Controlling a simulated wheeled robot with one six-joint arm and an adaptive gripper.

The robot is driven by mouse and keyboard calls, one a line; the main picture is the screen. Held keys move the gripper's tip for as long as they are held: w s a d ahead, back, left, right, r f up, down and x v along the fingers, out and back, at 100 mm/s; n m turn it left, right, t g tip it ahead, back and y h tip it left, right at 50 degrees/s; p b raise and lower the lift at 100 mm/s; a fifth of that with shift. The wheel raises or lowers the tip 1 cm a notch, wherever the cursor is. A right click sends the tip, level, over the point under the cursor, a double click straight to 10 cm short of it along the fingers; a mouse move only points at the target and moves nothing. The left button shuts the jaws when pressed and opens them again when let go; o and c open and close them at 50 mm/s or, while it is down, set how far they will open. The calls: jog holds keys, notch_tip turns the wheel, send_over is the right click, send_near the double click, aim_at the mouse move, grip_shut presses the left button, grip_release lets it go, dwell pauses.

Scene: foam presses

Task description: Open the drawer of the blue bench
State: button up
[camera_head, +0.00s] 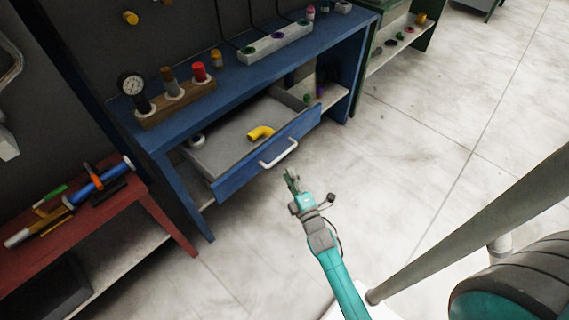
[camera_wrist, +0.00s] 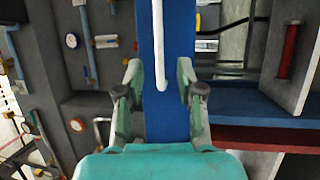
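The blue bench (camera_head: 215,95) stands at centre left in the head view. Its drawer (camera_head: 235,183) is pulled out, with its grey inside showing. A yellow elbow pipe (camera_head: 261,132) and a small pale round part (camera_head: 197,140) lie inside. The white bar handle (camera_head: 279,153) is on the blue drawer front. My gripper (camera_head: 291,176) is just in front of the handle, apparently apart from it. In the wrist view my gripper (camera_wrist: 160,82) is open and empty, its fingers spread. The handle (camera_wrist: 158,45) runs lengthwise ahead between them, against the blue drawer front (camera_wrist: 180,50).
A red bench (camera_head: 165,205) with tools stands at left. A gauge (camera_head: 131,84) and a wooden block with coloured parts (camera_head: 175,104) stand on the blue bench top. A green bench (camera_head: 372,45) stands behind at right. The pale floor (camera_head: 420,130) to the right is clear.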

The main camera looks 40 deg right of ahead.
jog(key=shift+v, duration=2.2)
jog(key=s+a+r+m+g+y, duration=0.3)
jog(key=s+a+m, duration=0.4)
jog(key=s+a, duration=0.8)
jog(key=s+a+r+m+y, duration=0.3)
jog(key=s+r+m, duration=0.3)
jog(key=s+r, duration=0.4)
jog(key=s+y, duration=0.1)
jog(key=s, duration=0.2)
jog(key=shift+s+a+g, duration=0.3)
jog(key=shift+s+g, duration=0.1)
